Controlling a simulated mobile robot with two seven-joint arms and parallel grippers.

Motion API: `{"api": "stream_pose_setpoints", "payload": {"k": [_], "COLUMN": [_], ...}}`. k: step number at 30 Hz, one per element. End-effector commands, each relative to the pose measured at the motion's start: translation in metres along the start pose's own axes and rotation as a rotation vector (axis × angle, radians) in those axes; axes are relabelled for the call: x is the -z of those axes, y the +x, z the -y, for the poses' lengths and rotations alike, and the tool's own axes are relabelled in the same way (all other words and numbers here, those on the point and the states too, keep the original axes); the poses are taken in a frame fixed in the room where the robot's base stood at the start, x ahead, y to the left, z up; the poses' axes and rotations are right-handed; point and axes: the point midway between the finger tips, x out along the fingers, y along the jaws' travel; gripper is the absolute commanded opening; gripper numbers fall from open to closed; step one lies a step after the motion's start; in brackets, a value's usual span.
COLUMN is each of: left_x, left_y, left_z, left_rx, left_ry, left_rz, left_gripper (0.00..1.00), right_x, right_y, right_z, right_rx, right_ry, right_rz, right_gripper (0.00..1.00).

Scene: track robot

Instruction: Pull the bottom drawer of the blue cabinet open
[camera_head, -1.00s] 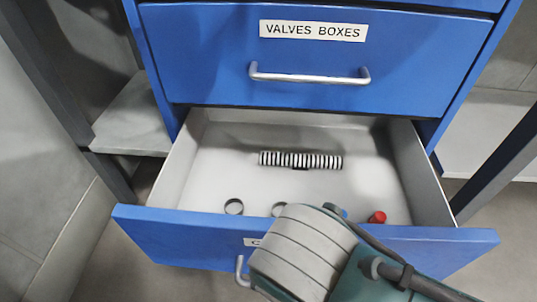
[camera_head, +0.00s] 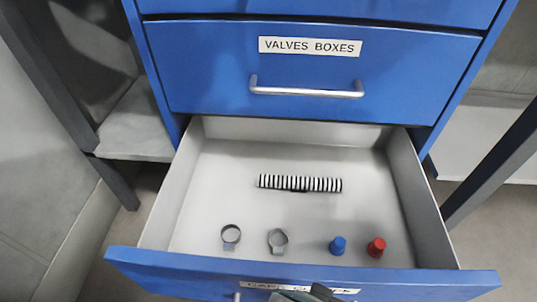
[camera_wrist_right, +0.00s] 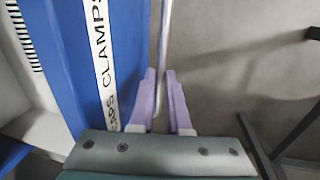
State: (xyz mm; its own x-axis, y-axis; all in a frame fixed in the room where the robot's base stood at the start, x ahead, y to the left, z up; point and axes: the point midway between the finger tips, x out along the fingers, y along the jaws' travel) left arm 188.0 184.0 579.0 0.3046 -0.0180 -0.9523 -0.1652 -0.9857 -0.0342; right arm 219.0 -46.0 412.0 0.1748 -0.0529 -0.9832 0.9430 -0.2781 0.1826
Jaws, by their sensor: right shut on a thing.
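The bottom drawer (camera_head: 300,277) of the blue cabinet (camera_head: 430,75) is pulled well out, and its grey inside shows. Its front bears a label, "CAPS CLAMPS" in the right wrist view (camera_wrist_right: 97,50). My right gripper (camera_wrist_right: 160,75) has pale purple fingers shut on the drawer's metal handle (camera_wrist_right: 164,30), beside the blue front. In the head view only a bit of my right arm shows at the bottom edge, and most of the handle is hidden or out of frame. My left gripper is in neither view.
In the drawer lie a black-and-white striped piece (camera_head: 300,183), two ring clamps (camera_head: 231,237), a blue cap (camera_head: 338,246) and a red cap (camera_head: 376,247). The shut drawer above, labelled "VALVES BOXES" (camera_head: 310,47), has a metal handle (camera_head: 306,92). Dark posts (camera_head: 490,165) stand at both sides.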

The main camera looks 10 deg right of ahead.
Motion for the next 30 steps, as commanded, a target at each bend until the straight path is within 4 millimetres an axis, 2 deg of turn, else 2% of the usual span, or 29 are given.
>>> {"api": "stream_pose_setpoints", "payload": {"k": [6,7,15,23,26,30], "left_x": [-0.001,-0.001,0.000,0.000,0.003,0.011], "left_y": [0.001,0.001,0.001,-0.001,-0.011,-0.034], "left_z": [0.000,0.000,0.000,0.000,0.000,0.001], "left_rx": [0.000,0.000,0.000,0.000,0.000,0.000], "left_ry": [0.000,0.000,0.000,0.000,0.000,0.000], "left_rz": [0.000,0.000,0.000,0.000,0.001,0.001], "left_gripper": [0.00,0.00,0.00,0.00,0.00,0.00], "right_x": [0.000,0.000,0.000,0.000,0.000,0.000], "right_y": [0.002,0.002,0.001,-0.002,-0.014,-0.043], "right_z": [-0.001,-0.001,-0.001,-0.002,-0.002,-0.003], "right_rx": [-0.003,-0.003,-0.003,-0.003,-0.003,-0.003], "right_ry": [0.000,0.000,0.000,0.000,0.000,0.000], "right_rz": [0.000,0.000,-0.001,-0.001,-0.002,-0.002], "right_gripper": [0.00,0.16,0.45,0.45,0.45,0.45]}}
